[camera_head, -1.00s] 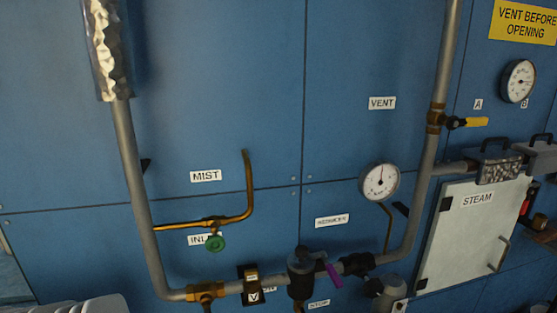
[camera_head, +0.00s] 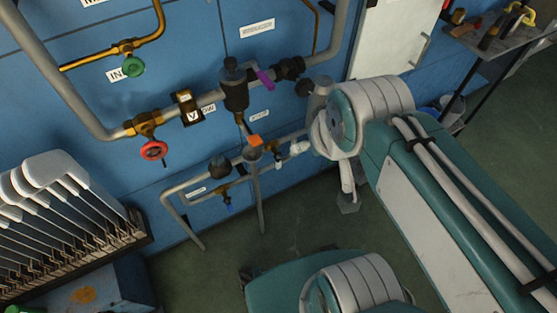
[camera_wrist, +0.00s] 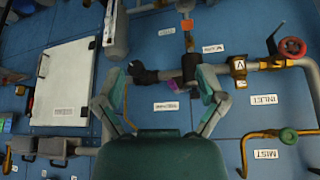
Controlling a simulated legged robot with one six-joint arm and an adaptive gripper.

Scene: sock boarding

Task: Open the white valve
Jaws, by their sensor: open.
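A small white handle-like part (camera_head: 298,148), which looks like the white valve, sits on the low pipe in the head view, right of an orange handle (camera_head: 254,141). My arm partly crowds that spot, and the setting of the white part is too small to tell. In the wrist view, which is turned upside down, my gripper (camera_wrist: 158,98) is open and empty, its two fingers spread before the blue panel. The orange handle (camera_wrist: 187,24) shows near the top edge there; I cannot clearly make out the white valve in that view.
A red wheel (camera_head: 154,150), a green wheel (camera_head: 131,67) and a purple lever (camera_head: 265,78) are on the pipes above. A rack of white sock boards (camera_head: 60,190) stands at left. A cluttered side table (camera_head: 490,40) is at the back right. Floor (camera_head: 200,270) is clear below the pipes.

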